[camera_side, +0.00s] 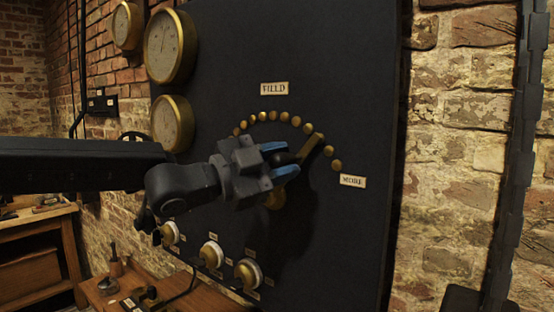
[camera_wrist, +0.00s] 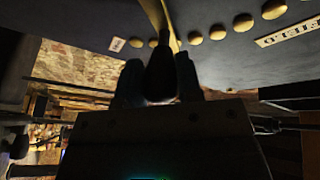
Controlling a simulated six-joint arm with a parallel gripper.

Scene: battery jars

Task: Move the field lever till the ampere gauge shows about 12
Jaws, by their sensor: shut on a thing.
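The field lever (camera_side: 309,149) is a brass arm on a dark upright panel, with a black knob (camera_wrist: 160,72). It points up and right, at a brass contact stud right of the arc's top. My gripper (camera_side: 284,160), with blue fingertips, is shut on the knob. In the wrist view the knob sits between the two dark fingers, with the brass arm (camera_wrist: 158,14) beyond. The round brass-rimmed gauges are a large one (camera_side: 170,46), one below it (camera_side: 172,124) and one at the upper left (camera_side: 126,26). Their readings, and which is the ampere gauge, cannot be told.
An arc of brass studs (camera_side: 273,116) runs below the FIELD label (camera_side: 274,88). A label reading "MORE" (camera_side: 352,181) is at the arc's right end. White-and-brass fittings (camera_side: 248,273) line the panel's lower part. A wooden bench (camera_side: 190,295) stands below. The panel's right side is clear.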

